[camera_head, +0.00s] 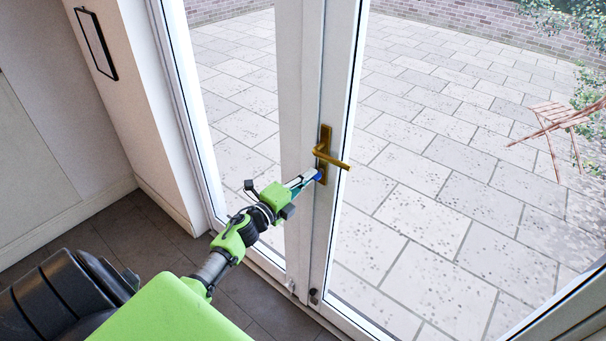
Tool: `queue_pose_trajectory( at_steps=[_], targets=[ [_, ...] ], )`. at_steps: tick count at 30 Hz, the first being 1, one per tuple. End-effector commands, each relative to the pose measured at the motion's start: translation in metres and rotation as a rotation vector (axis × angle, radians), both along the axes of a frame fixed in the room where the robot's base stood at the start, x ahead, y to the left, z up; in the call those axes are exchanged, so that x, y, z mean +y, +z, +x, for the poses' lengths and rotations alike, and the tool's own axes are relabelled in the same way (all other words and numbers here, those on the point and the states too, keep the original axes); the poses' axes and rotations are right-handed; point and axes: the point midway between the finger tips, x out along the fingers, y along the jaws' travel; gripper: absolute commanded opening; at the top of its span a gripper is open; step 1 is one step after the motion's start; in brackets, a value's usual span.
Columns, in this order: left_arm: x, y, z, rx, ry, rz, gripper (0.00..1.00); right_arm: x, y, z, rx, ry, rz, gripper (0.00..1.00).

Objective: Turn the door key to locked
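The white glazed double door (313,240) stands in front of me and looks closed. It has a brass handle (330,158) on a long brass plate, with the lever pointing right. My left gripper (313,177) reaches in from the lower left, with its fingertips at the plate just below the lever. A small blue thing (319,174), perhaps the key's head, shows at the fingertips. The fingers look close together around it, but they hide most of it. The key's angle cannot be made out. My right gripper is not in view.
A beige wall with a black-framed panel (91,43) is at the left. The dark tiled floor (150,232) lies below. Through the glass are patio paving and a folding wooden chair (552,122). A small bolt (313,297) sits low on the door.

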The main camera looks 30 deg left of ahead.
Motion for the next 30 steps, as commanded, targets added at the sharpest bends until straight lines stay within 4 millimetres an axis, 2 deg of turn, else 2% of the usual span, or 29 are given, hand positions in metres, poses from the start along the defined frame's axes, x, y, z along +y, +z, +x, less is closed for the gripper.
queue_pose_trajectory(
  at_steps=[1,9,25,27,30],
  targets=[
    [-0.0063,0.0026,0.0007,-0.003,-0.014,-0.027,0.0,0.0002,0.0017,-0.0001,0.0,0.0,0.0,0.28],
    [-0.0064,0.0025,0.0011,0.001,-0.014,-0.114,0.0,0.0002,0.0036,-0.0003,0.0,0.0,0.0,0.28],
    [-0.0066,0.0037,0.0016,0.0,-0.014,-0.133,0.0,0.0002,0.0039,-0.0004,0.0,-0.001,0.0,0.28],
    [-0.0063,0.0039,0.0017,0.0,-0.014,-0.132,0.21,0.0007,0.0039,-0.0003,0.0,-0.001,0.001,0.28],
    [-0.0048,0.0029,0.0014,0.001,-0.011,-0.132,0.21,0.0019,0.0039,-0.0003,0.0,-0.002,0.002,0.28]
  ],
)
